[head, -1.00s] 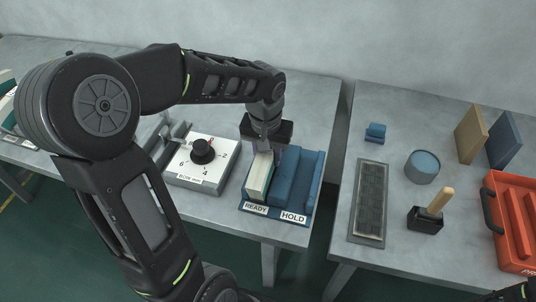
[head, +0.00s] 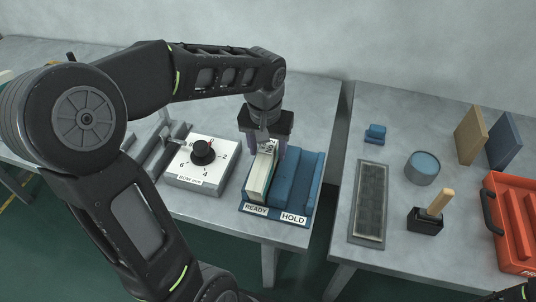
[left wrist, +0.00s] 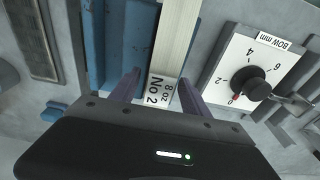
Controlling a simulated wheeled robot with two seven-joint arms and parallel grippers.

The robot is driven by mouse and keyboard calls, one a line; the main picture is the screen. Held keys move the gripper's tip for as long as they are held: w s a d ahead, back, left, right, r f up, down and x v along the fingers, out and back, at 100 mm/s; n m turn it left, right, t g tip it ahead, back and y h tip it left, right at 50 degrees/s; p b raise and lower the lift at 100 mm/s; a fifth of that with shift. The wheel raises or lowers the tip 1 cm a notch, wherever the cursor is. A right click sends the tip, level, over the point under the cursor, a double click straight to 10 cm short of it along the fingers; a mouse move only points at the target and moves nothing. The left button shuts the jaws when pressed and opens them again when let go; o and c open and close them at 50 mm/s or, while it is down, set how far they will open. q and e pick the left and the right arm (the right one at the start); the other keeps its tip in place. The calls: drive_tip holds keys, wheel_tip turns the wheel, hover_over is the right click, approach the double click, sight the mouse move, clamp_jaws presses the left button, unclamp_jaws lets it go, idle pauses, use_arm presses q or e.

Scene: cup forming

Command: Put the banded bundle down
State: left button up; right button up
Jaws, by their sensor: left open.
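The banded bundle (head: 257,178), a pale stack with a label reading "8 oz No 2" in the left wrist view (left wrist: 160,88), lies in the READY side of the blue tray (head: 303,196). My left gripper (head: 264,149) is open, its two purple fingers on either side of the bundle's labelled end, and it also shows in the left wrist view (left wrist: 155,90). I cannot tell whether the fingers touch the bundle. The HOLD side of the tray is empty. My right gripper is not clearly visible; only a dark piece shows at the lower right corner.
A white dial box (head: 201,166) marked "BOW mm" stands just left of the tray. Across a gap, the right table holds a dark mat (head: 369,205), a blue round tin (head: 422,167), a wooden-handled stamp (head: 432,212), a small blue block (head: 375,134) and a red box (head: 518,215).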

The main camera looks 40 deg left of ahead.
use_arm(q)
drive_tip(key=r, duration=0.5)
drive_tip(key=s+r, duration=0.1)
drive_tip(key=r, duration=0.2)
drive_tip(key=shift+d+r, duration=0.15)
drive_tip(key=shift+r, duration=0.1)
idle(0.9)
